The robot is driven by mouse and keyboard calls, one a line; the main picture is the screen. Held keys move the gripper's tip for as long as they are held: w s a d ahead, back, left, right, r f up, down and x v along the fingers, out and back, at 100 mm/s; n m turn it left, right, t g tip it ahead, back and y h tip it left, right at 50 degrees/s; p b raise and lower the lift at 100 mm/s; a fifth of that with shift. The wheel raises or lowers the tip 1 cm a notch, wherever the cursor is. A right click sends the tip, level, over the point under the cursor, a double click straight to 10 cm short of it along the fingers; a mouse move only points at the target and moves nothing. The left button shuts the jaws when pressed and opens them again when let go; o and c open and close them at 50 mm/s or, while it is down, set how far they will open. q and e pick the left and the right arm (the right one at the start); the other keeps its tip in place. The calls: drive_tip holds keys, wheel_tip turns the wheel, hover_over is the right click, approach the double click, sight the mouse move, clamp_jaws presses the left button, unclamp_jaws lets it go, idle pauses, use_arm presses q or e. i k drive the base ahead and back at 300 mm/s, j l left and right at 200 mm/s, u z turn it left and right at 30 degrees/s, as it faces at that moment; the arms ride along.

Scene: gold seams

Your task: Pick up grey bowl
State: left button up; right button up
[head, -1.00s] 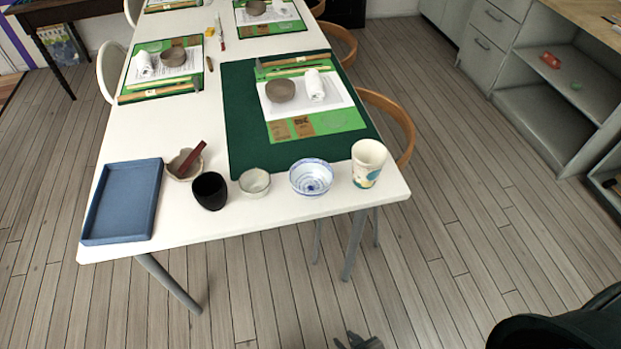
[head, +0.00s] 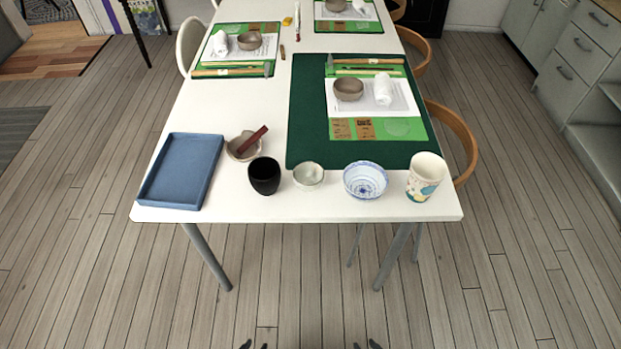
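A small pale grey bowl (head: 309,175) stands upright near the table's front edge, between a black cup and a blue-and-white bowl. A brownish-grey bowl (head: 348,89) sits further back on the white sheet over the green mat. My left gripper (head: 254,346) and my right gripper (head: 366,346) show only as fingertips at the bottom edge of the head view. Each pair of tips is apart with nothing visible between. Both are well short of the table and touch no bowl. The rest of both arms is out of view.
The white table (head: 220,115) also bears a blue tray (head: 181,172), a bowl with a dark red stick (head: 240,150), the black cup (head: 264,178), the blue-and-white bowl (head: 365,181) and a patterned cup (head: 425,178). Chairs (head: 455,135) flank it. The floor in front is clear.

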sight(308, 177)
drive_tip(key=j+z, duration=0.35)
drive_tip(key=j, duration=0.7)
drive_tip(key=k+j+z, duration=0.1)
drive_tip(key=j+z, duration=0.2)
drive_tip(key=j, duration=0.7)
